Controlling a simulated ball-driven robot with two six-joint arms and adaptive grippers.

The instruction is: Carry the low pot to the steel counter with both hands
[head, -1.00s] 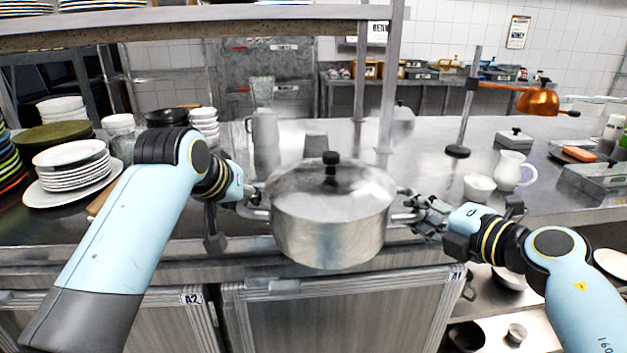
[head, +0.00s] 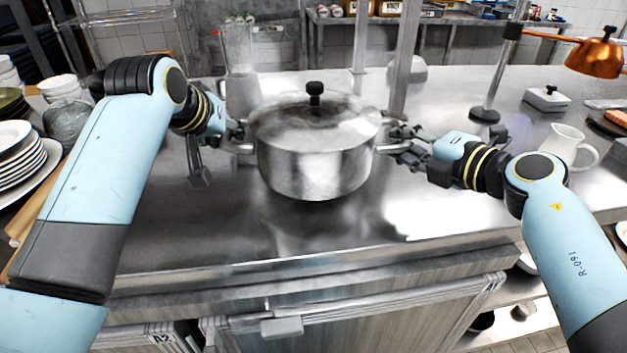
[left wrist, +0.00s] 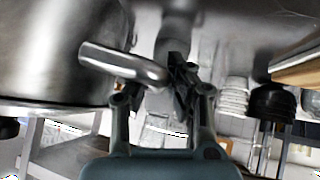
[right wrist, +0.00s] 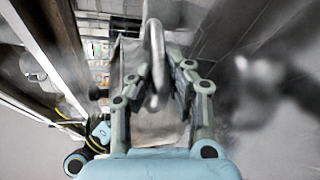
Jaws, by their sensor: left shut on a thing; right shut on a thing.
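The low pot (head: 315,165) is steel, with a glass lid and a black knob (head: 314,90). It is upright over the steel counter (head: 300,235); I cannot tell whether its base touches the top. My left gripper (head: 238,137) is shut on the pot's left handle, and my right gripper (head: 400,147) is shut on the right handle. In the left wrist view the pot wall (left wrist: 50,50) fills the left and its handle (left wrist: 125,66) runs to the fingers. In the right wrist view the other handle (right wrist: 154,50) lies between the fingers.
A clear blender jug (head: 239,60) stands behind the pot at left. A steel post (head: 405,60) rises behind it. White plates (head: 22,160) are stacked at far left. A white pitcher (head: 565,147) stands at right. The counter in front of the pot is clear.

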